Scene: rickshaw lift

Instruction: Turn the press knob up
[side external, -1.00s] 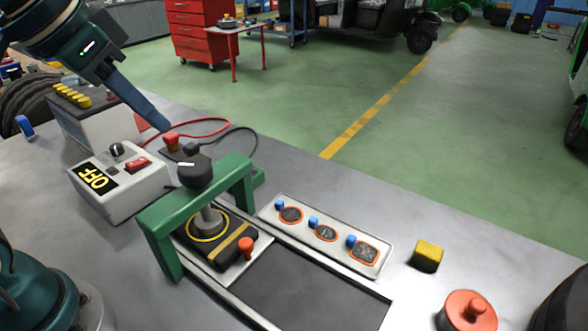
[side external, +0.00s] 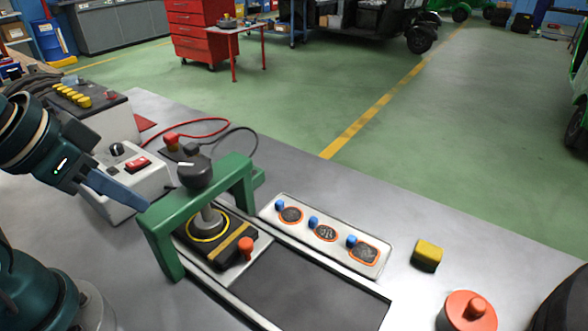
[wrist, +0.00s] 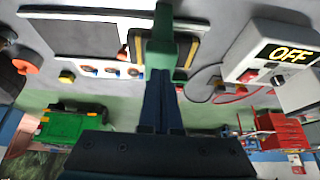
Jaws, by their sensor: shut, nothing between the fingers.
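The press is a green frame (side external: 240,182) over a black block with a yellow ring. Its black knob (side external: 195,172) with a white mark sits on top of the press, on a grey shaft. My gripper (side external: 143,204) is shut and empty, left of the knob and near the left end of the green frame; it is unclear whether they touch. In the wrist view my shut fingers (wrist: 163,78) point at the green frame (wrist: 160,48), and the knob cannot be made out there.
A white control box (side external: 150,180) with a red switch stands behind my gripper; its OFF display (wrist: 287,52) shows in the wrist view. A white panel (side external: 345,262) with orange-ringed patches, a yellow block (side external: 427,256) and a red knobbed disc (side external: 467,312) lie to the right.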

